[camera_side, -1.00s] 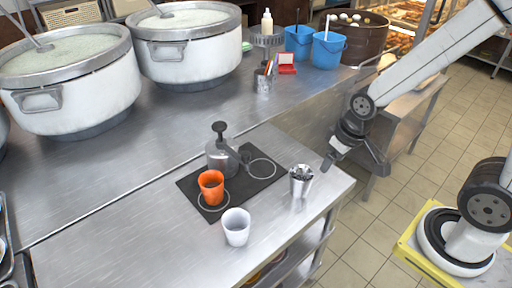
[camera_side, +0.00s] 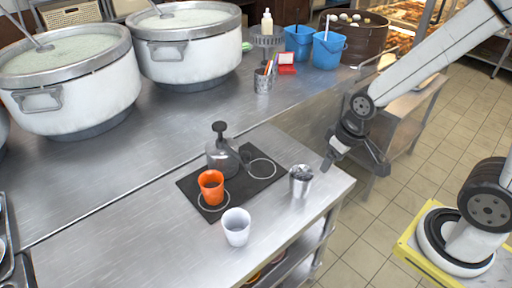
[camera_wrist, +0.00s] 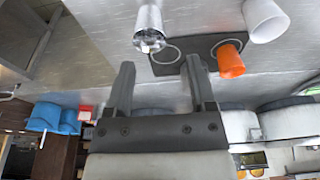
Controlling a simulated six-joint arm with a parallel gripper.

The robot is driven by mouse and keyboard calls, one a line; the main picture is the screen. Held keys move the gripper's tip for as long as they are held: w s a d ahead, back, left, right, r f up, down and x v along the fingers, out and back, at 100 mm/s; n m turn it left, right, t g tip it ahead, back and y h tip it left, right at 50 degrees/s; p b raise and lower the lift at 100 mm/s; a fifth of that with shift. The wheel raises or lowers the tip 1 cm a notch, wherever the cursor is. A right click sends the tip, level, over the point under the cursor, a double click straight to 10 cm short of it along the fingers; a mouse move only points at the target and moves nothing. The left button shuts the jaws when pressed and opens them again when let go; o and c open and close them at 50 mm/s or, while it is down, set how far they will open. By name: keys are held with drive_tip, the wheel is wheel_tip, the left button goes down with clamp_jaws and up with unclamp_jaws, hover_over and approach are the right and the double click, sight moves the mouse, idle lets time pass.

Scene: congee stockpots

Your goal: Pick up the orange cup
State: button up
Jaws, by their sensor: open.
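The orange cup (camera_side: 211,187) stands upright on a black mat (camera_side: 262,184), inside a white ring at the mat's front left. It also shows in the wrist view (camera_wrist: 230,61), beyond and to the right of my fingertips. My gripper (camera_side: 357,165) is open and empty, to the right of the steel counter in the side view, well apart from the cup. Its two fingers (camera_wrist: 158,78) show in the wrist view with nothing between them.
A pump dispenser (camera_side: 221,153) stands on the mat just behind the cup. A white cup (camera_side: 236,227) is in front of it and a metal tumbler (camera_side: 301,181) to the right. Large stockpots (camera_side: 190,52) stand at the back left. The counter's front left is clear.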

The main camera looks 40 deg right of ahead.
idle(0.4)
drive_tip(key=shift+c, duration=1.1)
drive_tip(key=shift+r, duration=0.15)
